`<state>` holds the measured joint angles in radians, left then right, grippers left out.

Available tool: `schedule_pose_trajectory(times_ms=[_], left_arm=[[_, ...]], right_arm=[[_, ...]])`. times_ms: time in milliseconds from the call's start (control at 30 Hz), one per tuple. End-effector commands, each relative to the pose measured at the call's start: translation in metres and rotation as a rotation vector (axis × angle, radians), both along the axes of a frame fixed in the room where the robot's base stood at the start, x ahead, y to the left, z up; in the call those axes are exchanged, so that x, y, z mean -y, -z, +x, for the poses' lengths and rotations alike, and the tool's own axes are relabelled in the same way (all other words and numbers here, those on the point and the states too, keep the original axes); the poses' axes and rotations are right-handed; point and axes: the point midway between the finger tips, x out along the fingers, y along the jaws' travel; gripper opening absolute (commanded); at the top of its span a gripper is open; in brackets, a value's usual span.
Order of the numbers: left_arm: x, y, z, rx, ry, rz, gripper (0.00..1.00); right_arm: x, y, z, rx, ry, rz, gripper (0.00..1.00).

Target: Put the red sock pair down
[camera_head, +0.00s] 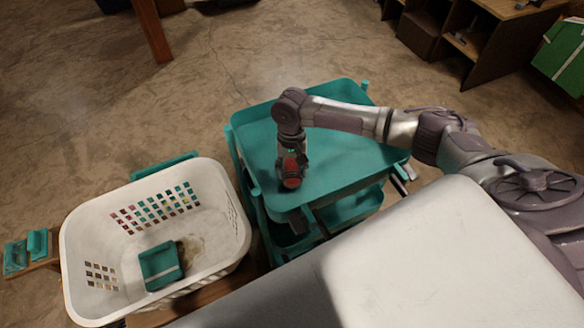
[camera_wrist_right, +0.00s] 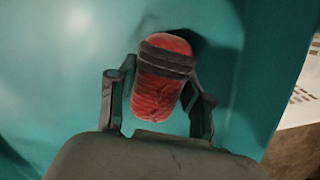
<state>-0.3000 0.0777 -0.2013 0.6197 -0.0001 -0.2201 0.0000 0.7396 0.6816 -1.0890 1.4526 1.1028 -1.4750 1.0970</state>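The red sock pair (camera_head: 291,174) is a rolled red bundle with dark bands, at the front left part of the teal cart's top tray (camera_head: 345,160). My right gripper (camera_head: 290,158) reaches down over it from above. In the right wrist view the sock pair (camera_wrist_right: 160,85) sits between the two fingers of my right gripper (camera_wrist_right: 160,75), which look closed against its sides. The teal surface (camera_wrist_right: 60,60) is right behind it, with a shadow beside the sock pair. I cannot tell whether the sock pair touches the tray. My left gripper is not in view.
A white laundry basket (camera_head: 215,250) with a teal item (camera_head: 160,266) inside stands left of the cart. A pale flat-topped surface (camera_head: 440,260) fills the front right. A wooden shelf (camera_head: 480,35) is at the back right. The tray around the sock pair is clear.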

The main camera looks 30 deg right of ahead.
Motion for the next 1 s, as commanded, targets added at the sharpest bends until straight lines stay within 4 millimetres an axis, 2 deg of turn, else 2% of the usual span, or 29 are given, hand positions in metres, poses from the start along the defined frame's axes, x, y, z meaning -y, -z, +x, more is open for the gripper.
schedule_pose_trajectory(times_ms=[33,133,433,533,667,1000], left_arm=[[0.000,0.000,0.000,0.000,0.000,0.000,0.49],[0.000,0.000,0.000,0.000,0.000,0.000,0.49],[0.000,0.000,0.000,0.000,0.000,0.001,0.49],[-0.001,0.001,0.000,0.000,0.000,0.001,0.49],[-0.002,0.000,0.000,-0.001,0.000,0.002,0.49],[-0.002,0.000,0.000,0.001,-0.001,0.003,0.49]], right_arm=[[0.000,0.000,0.000,0.000,0.000,0.000,0.59],[0.000,0.000,0.000,0.000,0.000,0.000,0.74],[0.000,-0.001,0.000,0.000,0.000,0.000,0.74],[0.000,-0.007,0.001,0.001,0.000,0.000,0.74],[0.001,-0.028,0.004,0.004,0.000,0.002,0.74],[0.006,-0.098,0.014,0.003,0.000,0.001,0.74]])
